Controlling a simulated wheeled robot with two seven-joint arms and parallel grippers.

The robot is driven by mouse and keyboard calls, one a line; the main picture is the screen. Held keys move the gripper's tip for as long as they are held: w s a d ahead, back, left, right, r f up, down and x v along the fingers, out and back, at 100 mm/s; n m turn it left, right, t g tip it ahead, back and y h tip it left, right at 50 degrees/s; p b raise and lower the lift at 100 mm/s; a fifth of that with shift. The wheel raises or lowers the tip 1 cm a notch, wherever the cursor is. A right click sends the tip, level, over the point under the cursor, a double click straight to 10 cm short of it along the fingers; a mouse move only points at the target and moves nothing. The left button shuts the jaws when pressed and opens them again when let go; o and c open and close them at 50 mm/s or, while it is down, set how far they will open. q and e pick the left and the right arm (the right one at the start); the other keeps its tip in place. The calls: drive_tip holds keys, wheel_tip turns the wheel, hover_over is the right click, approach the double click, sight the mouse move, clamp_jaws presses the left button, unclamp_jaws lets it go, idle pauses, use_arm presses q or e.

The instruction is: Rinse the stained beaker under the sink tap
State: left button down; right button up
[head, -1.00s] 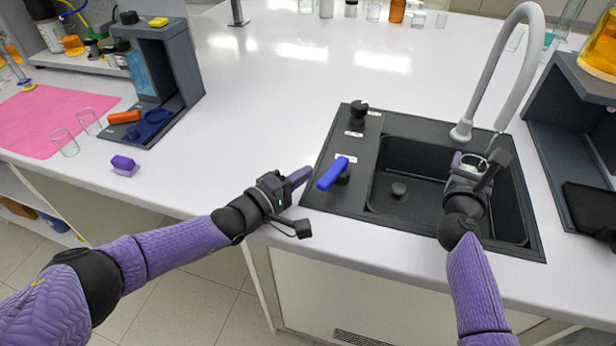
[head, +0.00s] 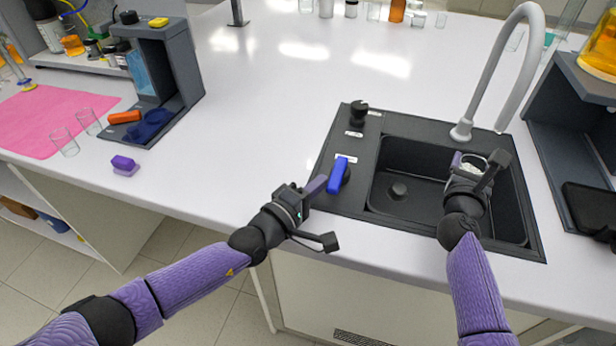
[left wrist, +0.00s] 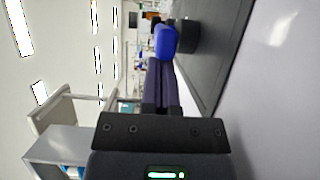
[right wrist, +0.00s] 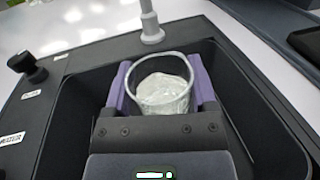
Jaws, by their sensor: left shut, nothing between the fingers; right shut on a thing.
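The beaker (right wrist: 163,88) is clear glass with whitish, cloudy matter in its lower part. My right gripper (head: 478,166) is shut on it, with purple fingers on both sides, and holds it upright over the sink basin (head: 408,165). The grey tap (head: 490,80) arches above, its spout over the beaker; I see no clear water stream now. My left gripper (head: 318,184) is shut and empty, its fingertips beside the blue tap lever (head: 338,175). The lever also shows in the left wrist view (left wrist: 165,40), just beyond the fingertips; contact cannot be told.
A black knob (head: 358,110) stands on the sink's back left corner. A dark shelf unit (head: 565,125) is close to the right of the sink. Two empty glasses (head: 65,141), a purple sponge-like block (head: 124,163) and a pink mat are at left. The middle counter is clear.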

use_arm(q)
drive_tip(key=shift+a, duration=0.1)
drive_tip(key=a, duration=0.4)
drive_tip(key=shift+a+f, duration=0.1)
drive_tip(key=shift+a, duration=0.1)
drive_tip(key=v, duration=0.5)
drive_tip(key=s+d+v, duration=0.1)
drive_tip(key=v, duration=0.2)
drive_tip(key=shift+s+a, duration=0.1)
drive_tip(key=shift+s, duration=0.15)
drive_tip(key=shift+r, duration=0.2)
use_arm(e)
drive_tip(key=shift+s, duration=0.1)
